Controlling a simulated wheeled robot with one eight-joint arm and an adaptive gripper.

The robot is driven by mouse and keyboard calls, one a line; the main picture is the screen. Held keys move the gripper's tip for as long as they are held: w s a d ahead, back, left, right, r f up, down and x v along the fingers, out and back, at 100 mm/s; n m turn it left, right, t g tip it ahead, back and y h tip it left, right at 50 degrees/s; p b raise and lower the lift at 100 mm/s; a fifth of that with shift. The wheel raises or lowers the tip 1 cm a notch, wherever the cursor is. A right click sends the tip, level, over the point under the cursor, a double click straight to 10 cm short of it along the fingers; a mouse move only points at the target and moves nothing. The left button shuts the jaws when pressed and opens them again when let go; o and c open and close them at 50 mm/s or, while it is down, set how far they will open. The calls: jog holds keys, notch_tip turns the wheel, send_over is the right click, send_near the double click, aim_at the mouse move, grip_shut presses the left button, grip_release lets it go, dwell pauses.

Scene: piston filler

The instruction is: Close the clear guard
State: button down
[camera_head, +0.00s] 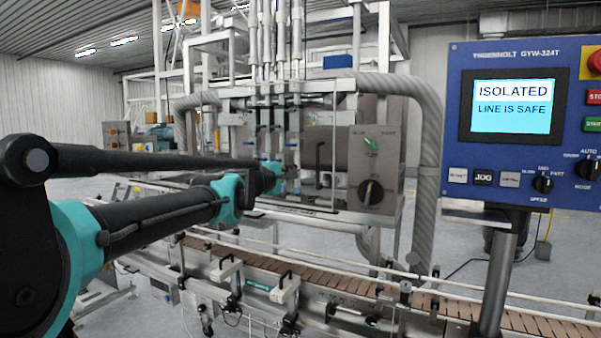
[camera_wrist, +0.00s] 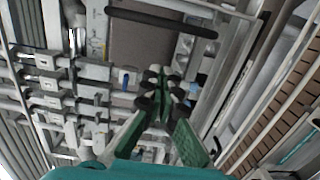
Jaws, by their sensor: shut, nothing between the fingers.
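The clear guard is hard to make out against the piston filler. A see-through brownish panel that may be it (camera_head: 305,135) shows right of the nozzles in the head view. A dark bar handle (camera_head: 319,165) stands upright there; a dark bar handle (camera_wrist: 160,20) also crosses the top of the wrist view. My gripper (camera_wrist: 162,82) is shut and empty, its green fingers together. In the wrist view its tips lie below that handle, apart from it in the picture. In the head view my arm reaches to the filler's front, and the fingertips are too small to tell clearly.
A control box (camera_head: 375,160) with a dial is right of the nozzles. A brown-slat conveyor (camera_head: 330,287) with rails runs below. A blue panel (camera_head: 525,120) reading "ISOLATED, LINE IS SAFE" stands at the near right. Vertical nozzle tubes (camera_head: 281,45) and grey hoses (camera_head: 425,170) crowd the machine.

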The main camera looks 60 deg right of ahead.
jog(key=a, duration=0.8)
jog(key=shift+s+a, duration=0.15)
jog(key=shift+a, duration=0.1)
jog(key=w+a+f+m+t+y, duration=0.1)
jog(key=w+a+f+y, duration=0.2)
jog(key=w+a+f, duration=0.55)
jog(key=w+a+f+m+t+y, duration=0.1)
jog(key=w+a+f+t+y, duration=0.15)
jog(key=a+f, duration=0.65)
jog(key=w+a+f+m+t+y, duration=0.1)
jog(key=w+a+f+y, duration=0.4)
jog(key=f, duration=0.8)
jog(key=s+a+f+n+y, duration=0.1)
jog(key=a+f+y, duration=0.1)
jog(key=a+f, duration=0.3)
jog(key=s+a+f+y, duration=0.1)
jog(key=a+f+y, duration=0.2)
jog(key=a, duration=0.9)
jog(key=s+a+f+n+y, duration=0.1)
jog(key=a+f+y, duration=0.1)
jog(key=a+f, duration=0.7)
jog(key=shift+s+a+n+g, duration=0.2)
jog(key=shift+a+n+g, duration=0.15)
jog(key=shift+g, duration=0.1)
jog(key=shift+f+y, duration=0.1)
jog(key=shift+y, duration=0.15)
